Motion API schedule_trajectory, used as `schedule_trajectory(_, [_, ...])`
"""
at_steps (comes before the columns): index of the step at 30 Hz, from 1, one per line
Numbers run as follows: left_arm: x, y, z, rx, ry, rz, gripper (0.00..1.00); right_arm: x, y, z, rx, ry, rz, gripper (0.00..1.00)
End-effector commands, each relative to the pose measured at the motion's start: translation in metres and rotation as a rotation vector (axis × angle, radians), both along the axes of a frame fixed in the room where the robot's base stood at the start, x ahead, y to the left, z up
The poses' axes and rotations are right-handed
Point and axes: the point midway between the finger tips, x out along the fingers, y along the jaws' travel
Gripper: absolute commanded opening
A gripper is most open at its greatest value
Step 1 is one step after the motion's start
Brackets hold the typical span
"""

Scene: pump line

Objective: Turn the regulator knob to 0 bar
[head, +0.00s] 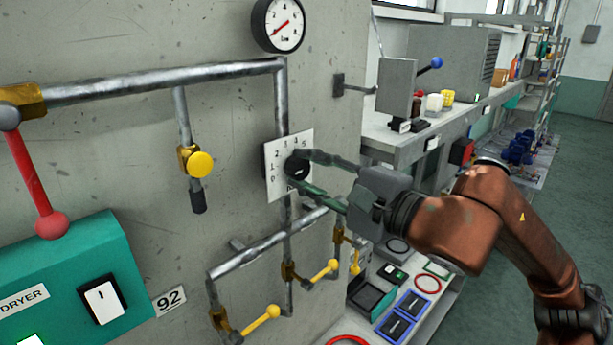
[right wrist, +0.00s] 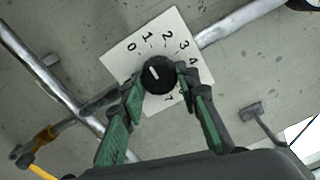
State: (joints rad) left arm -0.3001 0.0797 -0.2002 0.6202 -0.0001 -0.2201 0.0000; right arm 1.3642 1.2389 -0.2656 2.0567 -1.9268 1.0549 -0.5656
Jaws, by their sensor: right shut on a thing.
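The regulator knob (head: 297,167) is black and round, on a white dial plate (head: 272,184) with numbers. In the right wrist view the knob (right wrist: 160,76) has a white mark leaning up and left, roughly between 0 and 1; the exact reading is hard to tell. My right gripper (head: 304,170) is shut on the knob. Its green fingers lie on either side of the knob in the right wrist view (right wrist: 166,88) and hide part of the plate's lower numbers. The round gauge (head: 279,24) above has a red needle pointing to the lower left. My left gripper is not in view.
Grey pipes (head: 170,75) run along the wall around the plate, with a yellow valve knob (head: 201,163) to the left and yellow lever handles (head: 262,319) below. A green dryer box (head: 65,290) is at the lower left. A cluttered bench (head: 383,131) extends right.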

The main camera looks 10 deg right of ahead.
Motion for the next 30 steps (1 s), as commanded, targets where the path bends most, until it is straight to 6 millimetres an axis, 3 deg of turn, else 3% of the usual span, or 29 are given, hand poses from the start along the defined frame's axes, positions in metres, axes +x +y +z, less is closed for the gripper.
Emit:
schedule_trajectory(12, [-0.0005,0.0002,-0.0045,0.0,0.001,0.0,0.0,0.0002,0.0001,-0.0001,-0.21,-0.137,0.001,0.05])
schedule_trajectory(30, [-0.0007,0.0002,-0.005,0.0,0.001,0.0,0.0,0.0001,0.0004,-0.0003,-0.264,-0.172,0.002,0.05])
